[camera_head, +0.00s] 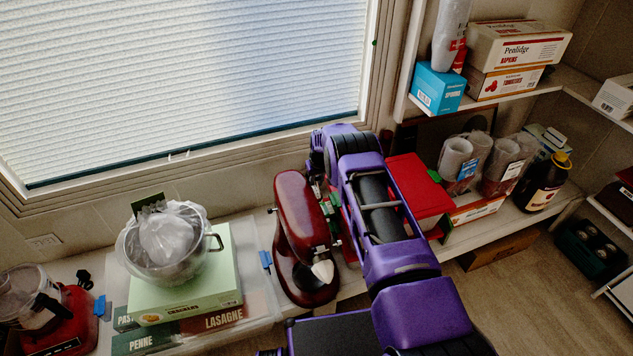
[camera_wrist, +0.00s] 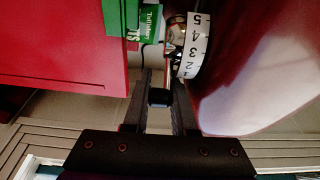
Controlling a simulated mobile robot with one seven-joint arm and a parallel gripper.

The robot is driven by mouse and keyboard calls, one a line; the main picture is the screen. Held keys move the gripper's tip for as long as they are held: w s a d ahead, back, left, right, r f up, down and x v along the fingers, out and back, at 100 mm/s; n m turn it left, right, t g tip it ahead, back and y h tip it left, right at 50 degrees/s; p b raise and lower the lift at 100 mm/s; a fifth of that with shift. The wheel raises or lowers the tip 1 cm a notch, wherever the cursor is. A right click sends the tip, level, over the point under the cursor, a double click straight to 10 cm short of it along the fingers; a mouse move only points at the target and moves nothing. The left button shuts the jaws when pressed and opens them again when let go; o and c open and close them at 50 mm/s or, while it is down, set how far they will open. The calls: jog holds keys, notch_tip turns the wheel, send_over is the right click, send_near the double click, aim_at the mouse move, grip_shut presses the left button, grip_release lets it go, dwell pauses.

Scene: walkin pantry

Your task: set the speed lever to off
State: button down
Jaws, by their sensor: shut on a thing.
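The dark red stand mixer (camera_head: 297,205) stands on the counter below the window. In the wrist view its glossy body (camera_wrist: 245,75) fills the right side, with a white numbered speed dial (camera_wrist: 194,46) showing 2 to 5 clearly. My gripper (camera_wrist: 162,88) is beside the dial, its two dark fingers shut on the small black knob of the speed lever (camera_wrist: 158,97). The lever's stem is mostly hidden between the fingers. In the head view my purple arm reaches to the mixer's right side; the lever is not discernible there.
A red box (camera_head: 418,190) stands close on the mixer's right; it fills the left of the wrist view (camera_wrist: 65,45), with a green-labelled packet (camera_wrist: 150,22) by it. A metal pot (camera_head: 170,250) on a green box stands left. The window (camera_head: 180,80) is behind.

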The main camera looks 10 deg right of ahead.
jog(key=shift+s+f+g, duration=0.1)
jog(key=shift+f+g, duration=0.1)
jog(key=shift+g, duration=0.1)
dwell(0.4)
jog(key=c, duration=1)
grip_release()
jog(key=shift+r, duration=0.1)
jog(key=a+p+v, duration=0.1)
jog(key=p+v, duration=0.2)
jog(key=v, duration=1.4)
jog(key=shift+d, duration=0.35)
jog(key=shift+r, duration=0.1)
